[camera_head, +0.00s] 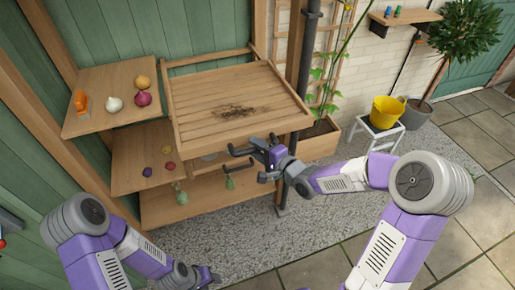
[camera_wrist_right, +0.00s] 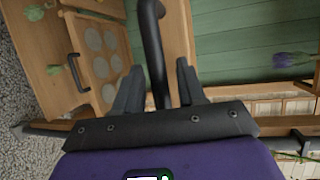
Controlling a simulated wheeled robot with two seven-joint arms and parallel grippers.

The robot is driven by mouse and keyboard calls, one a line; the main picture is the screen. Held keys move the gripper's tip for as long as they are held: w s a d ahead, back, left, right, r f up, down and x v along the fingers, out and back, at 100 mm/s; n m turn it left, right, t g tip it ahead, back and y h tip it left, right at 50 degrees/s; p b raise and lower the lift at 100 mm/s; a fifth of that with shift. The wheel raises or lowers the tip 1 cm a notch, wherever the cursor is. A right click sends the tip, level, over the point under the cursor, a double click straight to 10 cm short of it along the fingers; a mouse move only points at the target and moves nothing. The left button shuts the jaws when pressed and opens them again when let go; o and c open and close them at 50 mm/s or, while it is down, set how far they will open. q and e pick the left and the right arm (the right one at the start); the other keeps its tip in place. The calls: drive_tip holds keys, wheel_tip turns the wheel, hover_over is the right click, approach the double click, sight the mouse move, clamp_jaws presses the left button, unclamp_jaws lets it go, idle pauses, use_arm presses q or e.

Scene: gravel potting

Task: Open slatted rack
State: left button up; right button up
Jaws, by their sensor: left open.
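The slatted rack (camera_head: 205,95) is a wooden tray-like top with a dark soil patch, at the centre of the head view. Dark bar handles sit below its front edge; the upper handle (camera_head: 240,151) is next to my right gripper (camera_head: 262,149). In the right wrist view, a dark bar handle (camera_wrist_right: 156,50) runs between the two fingers of my right gripper (camera_wrist_right: 160,85), with gaps visible on both sides. Which panel this bar is fixed to is partly hidden. My left gripper (camera_head: 207,277) is low at the bottom of the head view, away from the bench and empty.
A yellow bucket (camera_head: 386,112) stands on a white stool at right. Gravel in front is clear.

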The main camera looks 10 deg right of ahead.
drive_tip(key=p+v, duration=0.2)
drive_tip(key=v, duration=0.5)
drive_tip(key=shift+s+d, duration=0.15)
drive_tip(key=shift+s, duration=0.15)
idle(0.4)
drive_tip(key=s+a+f+n+g+h, duration=0.1)
drive_tip(key=s+a+f+n+g, duration=0.15)
drive_tip(key=f, duration=0.75)
drive_tip(key=s+a+f+n+g+h, duration=0.1)
drive_tip(key=s+f+n+g+h, duration=0.2)
drive_tip(key=f, duration=0.7)
drive_tip(key=s+a+f+n+g, duration=0.1)
drive_tip(key=s+f+g, duration=0.1)
drive_tip(key=s+f, duration=0.2)
drive_tip(key=s+a+f+n+g, duration=0.1)
drive_tip(key=s+f+n+g, duration=0.1)
drive_tip(key=s+f+g, duration=0.1)
drive_tip(key=s+a+f+n+g, duration=0.1)
drive_tip(key=s+f+n+g, duration=0.1)
drive_tip(key=s+f, duration=0.3)
drive_tip(key=shift+s+a+f+g, duration=0.1)
drive_tip(key=shift+s+a+g, duration=0.1)
drive_tip(key=shift+s, duration=0.4)
drive_tip(key=shift+s+a+f+g, duration=0.1)
drive_tip(key=shift+s+a+g, duration=0.1)
drive_tip(key=shift+s, duration=0.45)
